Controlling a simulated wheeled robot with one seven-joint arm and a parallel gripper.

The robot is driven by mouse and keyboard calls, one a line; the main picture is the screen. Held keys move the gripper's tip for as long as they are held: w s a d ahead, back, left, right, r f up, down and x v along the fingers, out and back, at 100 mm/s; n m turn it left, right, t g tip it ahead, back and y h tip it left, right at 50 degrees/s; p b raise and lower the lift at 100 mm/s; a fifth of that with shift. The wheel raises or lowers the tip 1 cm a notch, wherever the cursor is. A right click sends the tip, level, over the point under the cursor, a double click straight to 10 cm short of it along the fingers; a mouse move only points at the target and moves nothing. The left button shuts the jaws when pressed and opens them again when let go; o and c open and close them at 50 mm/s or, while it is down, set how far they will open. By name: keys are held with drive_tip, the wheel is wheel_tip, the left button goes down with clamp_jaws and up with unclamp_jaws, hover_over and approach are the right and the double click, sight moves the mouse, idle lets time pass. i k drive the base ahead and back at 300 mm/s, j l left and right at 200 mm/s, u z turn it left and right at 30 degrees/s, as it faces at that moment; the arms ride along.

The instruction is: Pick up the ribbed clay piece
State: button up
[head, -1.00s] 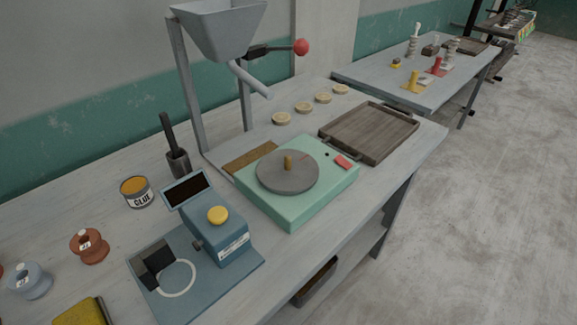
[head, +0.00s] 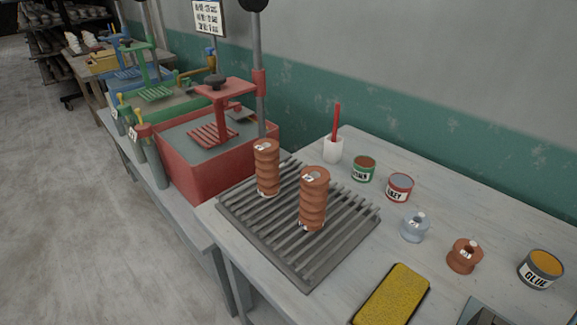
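Two ribbed, reddish-brown clay pieces stand upright on a grey slatted rack (head: 341,247) in the head view. The nearer ribbed clay piece (head: 313,199) is on the right, and the other ribbed clay piece (head: 267,168) is behind it to the left. Each has a small white label near its top; the marks are too small to read surely. A short reddish-brown spool-shaped piece (head: 464,256) and a pale blue-grey one (head: 414,228) stand on the table to the right. My gripper is not in view.
A yellow sponge-like block (head: 394,294) lies in front of the rack. Green (head: 363,170) and red (head: 399,188) cans, a white cup (head: 333,150) with a red stick and a glue can (head: 540,270) stand behind and right.

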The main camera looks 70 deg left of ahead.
sight(266, 153)
drive_tip(key=u, duration=1.7)
drive_tip(key=k+j, duration=0.05)
drive_tip(key=j, duration=0.05)
